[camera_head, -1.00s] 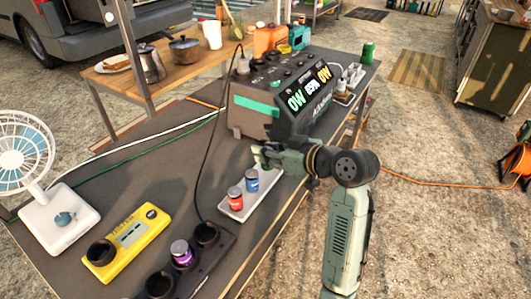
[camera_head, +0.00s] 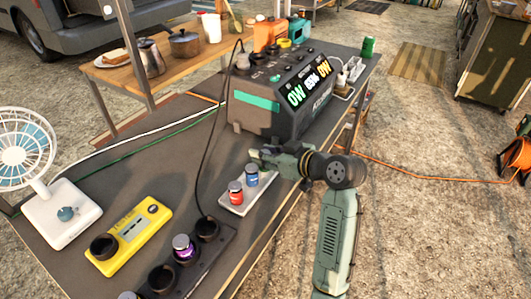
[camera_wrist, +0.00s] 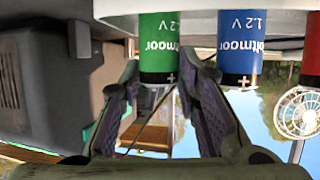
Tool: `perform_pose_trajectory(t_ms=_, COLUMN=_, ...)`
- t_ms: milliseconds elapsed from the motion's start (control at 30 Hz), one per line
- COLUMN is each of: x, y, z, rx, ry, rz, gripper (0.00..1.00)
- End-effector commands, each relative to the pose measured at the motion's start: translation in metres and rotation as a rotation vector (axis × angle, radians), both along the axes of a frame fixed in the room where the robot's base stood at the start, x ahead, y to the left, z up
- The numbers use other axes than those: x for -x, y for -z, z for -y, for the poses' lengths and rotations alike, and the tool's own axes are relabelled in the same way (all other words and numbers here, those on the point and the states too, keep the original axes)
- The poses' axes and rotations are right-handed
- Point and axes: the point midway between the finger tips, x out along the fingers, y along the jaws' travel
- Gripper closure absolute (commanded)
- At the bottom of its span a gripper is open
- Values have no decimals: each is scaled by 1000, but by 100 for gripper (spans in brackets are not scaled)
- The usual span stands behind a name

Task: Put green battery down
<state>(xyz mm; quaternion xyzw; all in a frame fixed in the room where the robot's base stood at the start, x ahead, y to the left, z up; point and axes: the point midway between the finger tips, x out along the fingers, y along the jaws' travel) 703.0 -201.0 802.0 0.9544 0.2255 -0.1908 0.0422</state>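In the wrist view, which is upside down, the green battery (camera_wrist: 158,45) stands on the white tray (camera_wrist: 115,12) beside the blue battery (camera_wrist: 238,45). In the head view, my gripper (camera_head: 258,156) is over the far end of the tray (camera_head: 233,209) and hides the green battery. The blue battery (camera_head: 252,175) and the red battery (camera_head: 236,193) stand upright in the tray's nearer part.
The power station (camera_head: 275,100) stands close behind my gripper. A black charger (camera_head: 215,245) holding a purple battery (camera_head: 184,248), a yellow tester (camera_head: 130,236) and a white fan (camera_head: 60,215) are on the table's nearer left. A black cable runs down to the charger.

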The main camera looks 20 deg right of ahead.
Motion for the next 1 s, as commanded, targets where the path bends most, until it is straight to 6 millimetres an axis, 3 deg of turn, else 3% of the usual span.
perform_pose_trajectory(t_ms=433, x=3, y=-6, z=2, rx=1, ry=2, rz=0, gripper=66)
perform_pose_trajectory(t_ms=800, x=66, y=-33, z=34, rx=3, ry=4, rz=3, gripper=66)
perform_pose_trajectory(t_ms=1000, x=91, y=-46, z=46, rx=1, ry=1, rz=2, gripper=66)
